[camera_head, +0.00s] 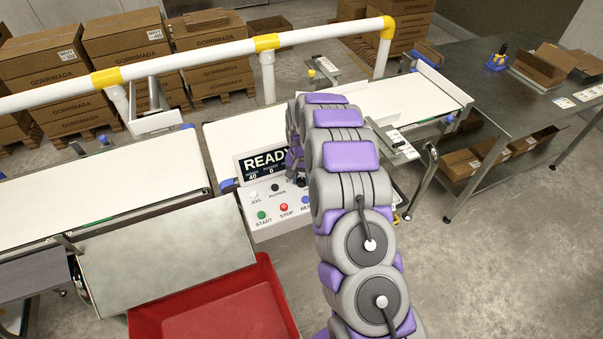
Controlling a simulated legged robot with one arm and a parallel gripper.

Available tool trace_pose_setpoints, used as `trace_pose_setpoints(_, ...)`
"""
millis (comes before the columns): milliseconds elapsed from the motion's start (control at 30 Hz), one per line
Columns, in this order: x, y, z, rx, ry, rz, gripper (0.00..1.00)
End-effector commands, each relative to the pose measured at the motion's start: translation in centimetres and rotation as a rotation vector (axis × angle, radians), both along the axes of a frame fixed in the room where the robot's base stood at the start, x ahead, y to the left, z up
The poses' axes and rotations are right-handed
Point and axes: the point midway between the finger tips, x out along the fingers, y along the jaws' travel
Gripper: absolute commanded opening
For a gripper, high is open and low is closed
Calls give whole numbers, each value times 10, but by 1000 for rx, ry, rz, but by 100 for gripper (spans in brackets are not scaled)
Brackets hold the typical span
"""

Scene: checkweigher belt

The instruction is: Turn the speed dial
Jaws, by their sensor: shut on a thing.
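The control panel (262,217) stands at the near side of the belt, with a display (265,165) reading READY. It carries a white JOG button (254,195), a black knob (277,188), a green START button (262,215), a red STOP button (284,207) and a blue button partly covered by my arm. My gripper (298,176) is at the panel's upper right, beside the display, shut on the speed dial. The dial is hidden by the gripper and arm, so its setting cannot be read.
White conveyor belts (95,190) run left and right of the panel. A red bin (215,310) sits below in front. A yellow-white guard rail (215,55) crosses behind. A steel table (490,85) stands at right; stacked cartons (45,65) are at the back.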

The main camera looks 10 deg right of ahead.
Motion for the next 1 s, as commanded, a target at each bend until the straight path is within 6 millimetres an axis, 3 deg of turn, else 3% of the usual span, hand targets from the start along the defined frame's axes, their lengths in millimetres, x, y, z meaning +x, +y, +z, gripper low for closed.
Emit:
trace_pose_setpoints(400, 0, 1, 1, 1, 0, -183, 5)
trace_pose_setpoints(933, 0, 1, 1, 1, -2, -205, 5)
trace_pose_setpoints(967, 0, 1, 1, 1, -2, -205, 37)
trace_pose_setpoints(1000, 0, 1, 1, 1, -2, -205, 41)
